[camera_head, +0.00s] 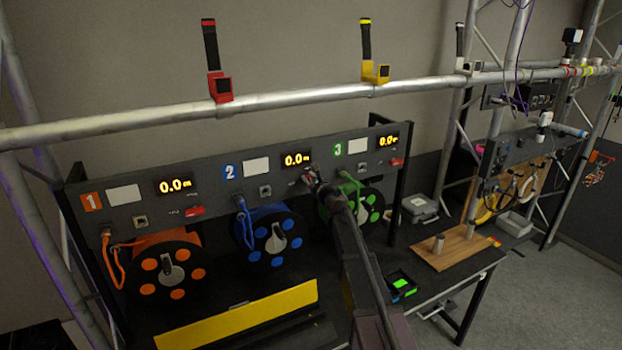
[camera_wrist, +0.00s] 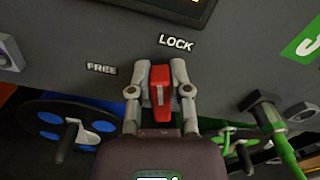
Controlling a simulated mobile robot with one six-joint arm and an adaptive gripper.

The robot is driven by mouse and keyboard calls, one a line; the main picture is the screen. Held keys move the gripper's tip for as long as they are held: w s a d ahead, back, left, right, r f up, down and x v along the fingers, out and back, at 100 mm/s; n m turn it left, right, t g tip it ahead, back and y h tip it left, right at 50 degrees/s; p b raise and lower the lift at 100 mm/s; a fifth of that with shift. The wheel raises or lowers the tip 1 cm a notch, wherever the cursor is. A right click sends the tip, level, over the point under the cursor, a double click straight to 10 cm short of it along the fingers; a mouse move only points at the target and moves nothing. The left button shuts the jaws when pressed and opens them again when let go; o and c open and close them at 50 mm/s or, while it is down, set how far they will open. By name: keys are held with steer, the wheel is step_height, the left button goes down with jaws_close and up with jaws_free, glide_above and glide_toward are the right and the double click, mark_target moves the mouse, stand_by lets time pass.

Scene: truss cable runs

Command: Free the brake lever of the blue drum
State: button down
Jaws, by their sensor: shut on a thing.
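The blue drum (camera_head: 268,238) hangs under panel section 2, with a blue cable from its top. My gripper (camera_head: 309,179) is at the panel, right of the drum and below section 2's display. In the wrist view my gripper (camera_wrist: 160,76) is shut on the red brake lever (camera_wrist: 159,92), one finger on each side. The lever lies below the word LOCK (camera_wrist: 176,42). The word FREE (camera_wrist: 102,69) is to its left. The blue drum also shows at the lower left of the wrist view (camera_wrist: 50,118). In the head view my gripper mostly hides this lever.
The orange drum (camera_head: 166,268) with its red lever (camera_head: 196,211) is to the left. The green drum (camera_head: 366,207), partly behind my arm, and its red lever (camera_head: 397,162) are to the right. A yellow bar (camera_head: 240,314) lies in front. A truss tube (camera_head: 290,98) crosses above.

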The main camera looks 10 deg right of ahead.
mark_target(301, 182)
steer(key=n, duration=0.3)
steer(key=shift+s+a+f+n, duration=0.15)
steer(key=shift+a+f+n, duration=0.1)
steer(key=shift+a+n, duration=0.15)
steer(key=n, duration=0.2)
steer(key=f+n+b, duration=0.1)
steer(key=n, duration=0.4)
steer(key=shift+s+a+f+b, duration=0.1)
steer(key=shift+a+f+b, duration=0.1)
steer(key=shift+a+b, duration=0.2)
steer(key=shift+f+n+b, duration=0.15)
steer(key=shift+n, duration=0.7)
steer(key=shift+f+n+b, duration=0.15)
steer(key=shift+n, duration=0.7)
steer(key=c, duration=0.6)
jaws_free()
steer(key=shift+o, duration=0.2)
steer(key=shift+s, duration=0.1)
